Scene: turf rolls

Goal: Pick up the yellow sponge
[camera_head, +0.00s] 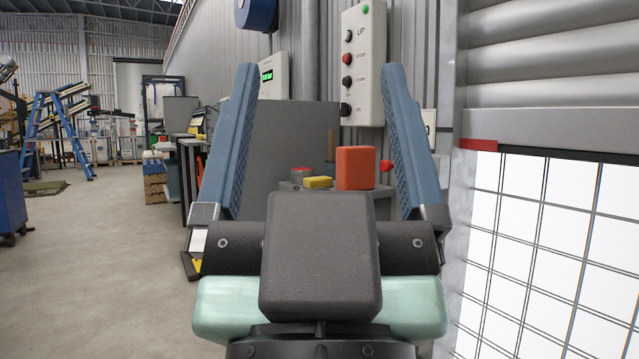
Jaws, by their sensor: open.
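The yellow sponge (318,182) is a small flat yellow block on a grey surface (290,187) ahead of me, seen between my two fingers. It lies just left of a larger orange-red block (356,168). My gripper (318,78) is open and empty, its two blue ridged fingers wide apart, pointing up in the picture. The sponge is well beyond the gripper, and nothing touches it. The gripper's dark body hides the lower part of the stand that bears the sponge.
A control panel (363,65) with buttons hangs on the wall behind. A gridded white panel (555,250) stands close on the right. Open concrete floor (100,270) lies to the left.

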